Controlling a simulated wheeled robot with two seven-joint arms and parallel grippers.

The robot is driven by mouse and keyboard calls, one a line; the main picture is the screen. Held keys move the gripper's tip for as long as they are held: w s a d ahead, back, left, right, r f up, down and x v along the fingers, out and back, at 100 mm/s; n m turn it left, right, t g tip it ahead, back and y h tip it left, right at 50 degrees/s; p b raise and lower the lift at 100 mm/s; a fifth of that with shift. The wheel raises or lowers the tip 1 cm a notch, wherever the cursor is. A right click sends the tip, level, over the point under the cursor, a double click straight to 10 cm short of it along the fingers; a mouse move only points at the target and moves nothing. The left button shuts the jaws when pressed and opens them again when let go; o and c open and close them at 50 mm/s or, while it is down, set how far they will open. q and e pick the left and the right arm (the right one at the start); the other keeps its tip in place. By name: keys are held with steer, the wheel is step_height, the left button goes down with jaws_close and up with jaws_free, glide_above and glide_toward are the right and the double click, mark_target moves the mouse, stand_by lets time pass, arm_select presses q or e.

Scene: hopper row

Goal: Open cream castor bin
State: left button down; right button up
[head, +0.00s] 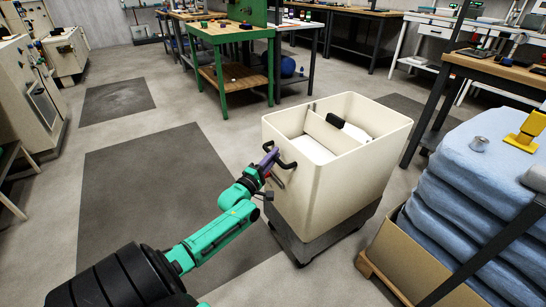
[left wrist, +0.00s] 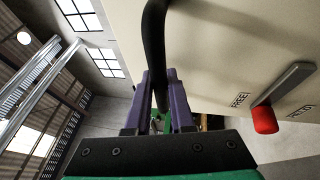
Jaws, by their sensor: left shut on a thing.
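The cream castor bin (head: 316,185) stands upright on a dark wheeled base (head: 325,240) right of centre in the head view. Its top shows open, with a cream divider (head: 325,130), pale contents and a black item (head: 336,121) inside. My left gripper (head: 270,161) is at the black handle (head: 288,164) on the bin's left side. In the left wrist view its purple fingers are shut around the black bar (left wrist: 154,40). A grey lever (left wrist: 292,82) with a red knob (left wrist: 265,118) sits on the wall, the knob between the labels FREE and HELD. My right gripper is out of view.
A carton (head: 407,255) with stacked blue sacks (head: 440,215) stands close on the right. A green workbench (head: 232,60) is behind the bin. Pale machines (head: 25,95) line the left. The floor left of the bin is clear, with a dark mat (head: 145,190).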

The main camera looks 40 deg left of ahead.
arm_select(q)
steer(key=shift+f, duration=0.1)
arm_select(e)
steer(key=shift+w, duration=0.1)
arm_select(q)
steer(key=c, duration=0.8)
jaws_free()
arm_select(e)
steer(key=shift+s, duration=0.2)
arm_select(q)
steer(key=shift+s, duration=0.25)
steer(key=s, duration=0.4)
steer(key=s+d+f+p, duration=0.1)
steer(key=s, duration=0.4)
steer(key=s+f+p, duration=0.1)
steer(key=s, duration=0.3)
steer(key=shift+s+d+f, duration=0.25)
steer(key=shift+s+d, duration=0.05)
steer(key=shift+s, duration=0.05)
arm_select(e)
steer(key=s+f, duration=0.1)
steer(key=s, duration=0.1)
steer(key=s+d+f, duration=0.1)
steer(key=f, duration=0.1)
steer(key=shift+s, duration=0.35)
arm_select(q)
steer(key=shift+f, duration=0.1)
